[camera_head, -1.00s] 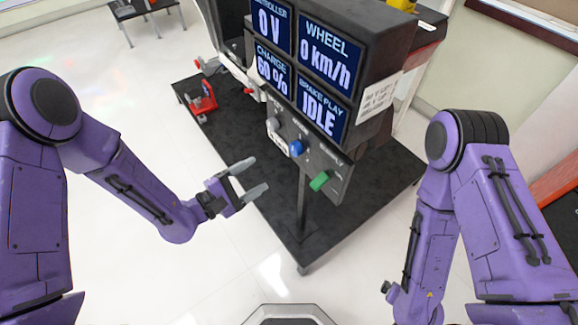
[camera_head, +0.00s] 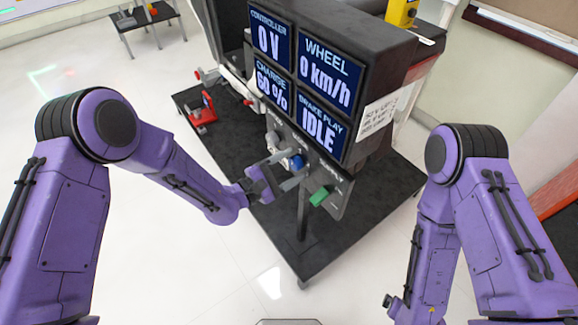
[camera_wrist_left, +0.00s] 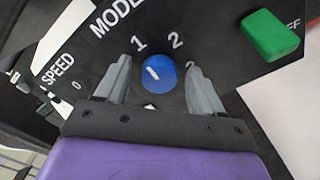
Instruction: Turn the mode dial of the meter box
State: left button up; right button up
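The meter box (camera_head: 318,95) stands on a post, with four lit displays and a control panel below them. The blue mode dial (camera_head: 296,162) sits mid-panel; in the left wrist view the blue dial (camera_wrist_left: 158,74) has a white mark slanting to the upper left, near the printed 1. My left gripper (camera_head: 294,170) is at the panel, open. In the left wrist view its two fingers stand either side of the dial, with a visible gap on each side. My right arm (camera_head: 430,250) hangs at the right; its gripper is out of view.
A green switch (camera_head: 320,196) sits right of the dial, and a grey speed knob (camera_head: 272,138) left of it. The black platform (camera_head: 300,255) carries the post. A red clamp-like part (camera_head: 203,110) lies on it at the left. Floor in front is clear.

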pick_arm(q)
jog(key=c, duration=0.9)
